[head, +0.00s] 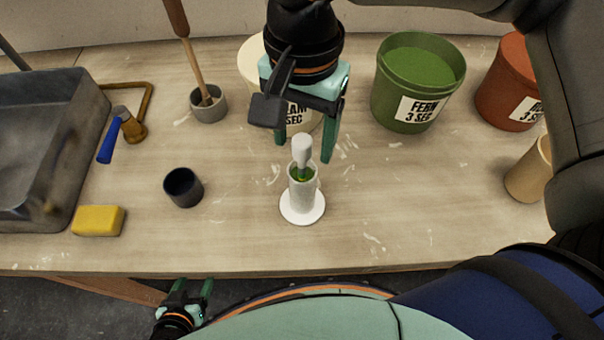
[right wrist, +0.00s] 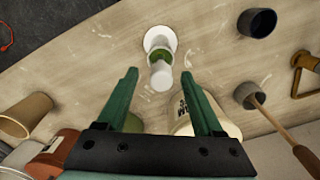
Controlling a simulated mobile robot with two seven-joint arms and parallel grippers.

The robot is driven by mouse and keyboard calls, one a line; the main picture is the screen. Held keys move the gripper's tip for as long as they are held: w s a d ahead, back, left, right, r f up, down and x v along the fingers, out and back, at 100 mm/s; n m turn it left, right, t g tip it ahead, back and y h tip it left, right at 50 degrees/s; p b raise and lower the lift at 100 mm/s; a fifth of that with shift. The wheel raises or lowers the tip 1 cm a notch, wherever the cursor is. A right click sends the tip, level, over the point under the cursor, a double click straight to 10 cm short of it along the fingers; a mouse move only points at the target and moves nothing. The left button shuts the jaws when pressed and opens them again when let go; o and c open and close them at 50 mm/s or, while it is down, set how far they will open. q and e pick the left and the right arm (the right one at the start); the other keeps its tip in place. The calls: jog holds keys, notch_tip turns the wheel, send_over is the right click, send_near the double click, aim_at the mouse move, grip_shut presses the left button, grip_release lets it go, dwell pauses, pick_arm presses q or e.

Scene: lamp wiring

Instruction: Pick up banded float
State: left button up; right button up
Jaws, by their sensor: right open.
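The banded float (head: 302,150) has a white rounded top and green at its lower part. It stands upright in a white tube with a round base (head: 302,211) near the middle of the counter. In the right wrist view the float (right wrist: 161,76) points toward the camera, between the fingertip directions. My right gripper (head: 304,150) is open, its two green fingers apart on either side of the float's top; contact cannot be told. In the right wrist view the gripper (right wrist: 159,74) holds nothing. My left gripper (head: 194,288) is open and empty below the counter's front edge.
A green FERN bucket (head: 405,112), a red bucket (head: 508,90) and a partly hidden cream bucket (head: 252,62) stand behind. A dark cup (head: 183,188), yellow sponge (head: 98,220) and grey sink (head: 50,140) lie left. A tan cup (head: 526,175) stands right.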

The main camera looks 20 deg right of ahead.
aim_at(303, 158)
jog(key=shift+f+p, duration=0.35)
jog(key=shift+f, duration=2)
grip_shut()
